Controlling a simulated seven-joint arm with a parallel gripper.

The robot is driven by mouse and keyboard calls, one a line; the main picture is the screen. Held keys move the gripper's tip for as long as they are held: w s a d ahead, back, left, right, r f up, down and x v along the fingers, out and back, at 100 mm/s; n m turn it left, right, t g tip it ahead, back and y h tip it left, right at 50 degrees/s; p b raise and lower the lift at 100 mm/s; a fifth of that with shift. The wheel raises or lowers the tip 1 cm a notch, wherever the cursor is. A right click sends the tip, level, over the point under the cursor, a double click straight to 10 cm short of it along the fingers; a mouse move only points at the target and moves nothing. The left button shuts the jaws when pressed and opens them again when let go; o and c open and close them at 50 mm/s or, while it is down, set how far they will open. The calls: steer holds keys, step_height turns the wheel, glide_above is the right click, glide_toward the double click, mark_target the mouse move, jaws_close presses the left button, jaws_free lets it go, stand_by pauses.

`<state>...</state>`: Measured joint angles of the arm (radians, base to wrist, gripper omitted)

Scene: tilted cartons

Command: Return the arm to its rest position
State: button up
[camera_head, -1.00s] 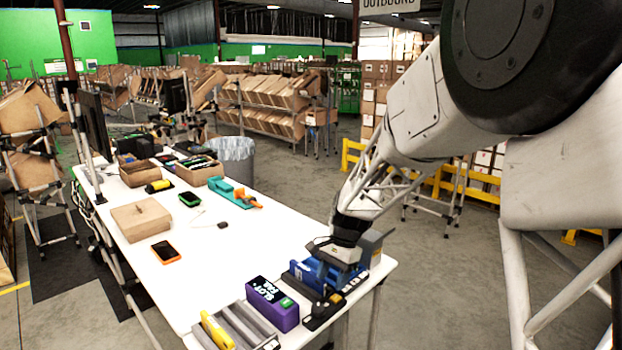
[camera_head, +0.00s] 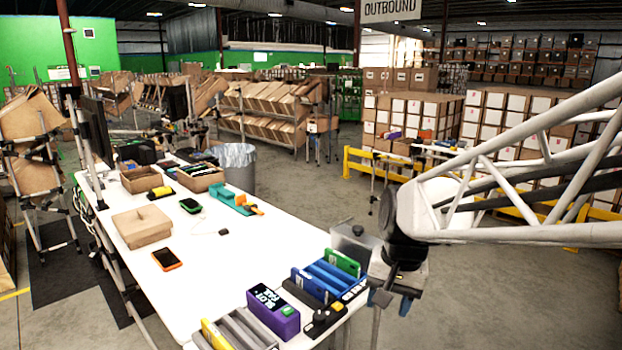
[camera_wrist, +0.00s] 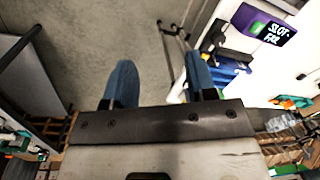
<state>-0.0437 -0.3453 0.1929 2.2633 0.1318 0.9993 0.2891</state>
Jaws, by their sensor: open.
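My gripper (camera_head: 392,299) hangs just off the table's right end, pointing down, beside the blue slotted holder (camera_head: 318,279). In the wrist view its two blue fingers (camera_wrist: 161,80) are apart with nothing between them, only floor beyond. My arm reaches in from the right side of the head view. A green piece (camera_head: 342,263) stands at the far end of the blue holder. A purple box with a lettered face (camera_head: 272,311) sits to the left of the holder and also shows in the wrist view (camera_wrist: 264,27).
The white table (camera_head: 205,265) carries a closed carton (camera_head: 142,226), an orange-edged device (camera_head: 167,257) and a grey rack (camera_head: 237,332) with a yellow piece. Open floor (camera_head: 470,310) lies right of the table. Yellow rails (camera_head: 357,160) and stacked cartons stand behind.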

steer(key=s+d+r+n+t+h, duration=0.1)
steer(key=s+d+n+t, duration=0.1)
steer(key=s, duration=1.3)
steer(key=shift+s+d+n+h, duration=0.15)
steer(key=shift+d+n+h, duration=0.15)
steer(key=shift+d+n, duration=0.65)
steer(key=shift+d+m, duration=0.2)
steer(key=shift+m, duration=0.05)
stand_by(0.4)
